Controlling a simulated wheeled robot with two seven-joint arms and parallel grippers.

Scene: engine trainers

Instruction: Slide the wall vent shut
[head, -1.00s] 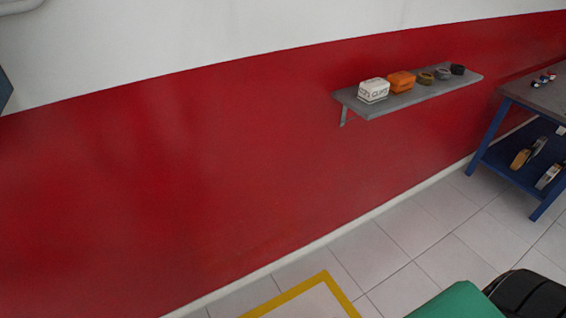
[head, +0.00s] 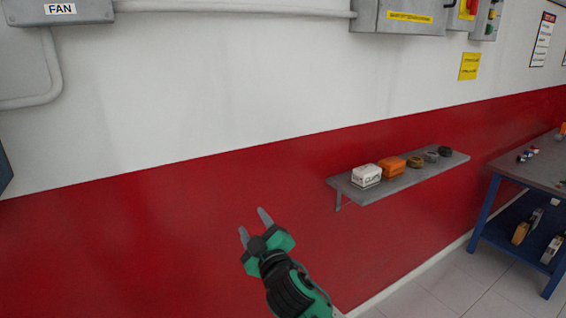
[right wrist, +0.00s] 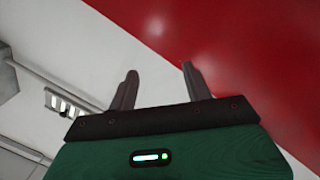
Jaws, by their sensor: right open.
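My right gripper (head: 254,223) is open and empty in the head view, with its fingers pointing up in front of the red lower wall. In the right wrist view its two fingers (right wrist: 159,71) stand apart with only wall beyond them. A small pale slatted piece (right wrist: 64,103) shows at the left of the right wrist view, apart from the fingers; it may be the wall vent, but I cannot tell whether it is open. No vent can be made out in the head view. My left gripper is not in view.
A grey shelf (head: 412,180) with small boxes and rolls juts from the wall, right of my right gripper. A blue-legged bench (head: 482,213) stands at the far right. A FAN box (head: 90,12), a conduit (head: 235,10) and a grey cabinet (head: 410,28) are on the white upper wall.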

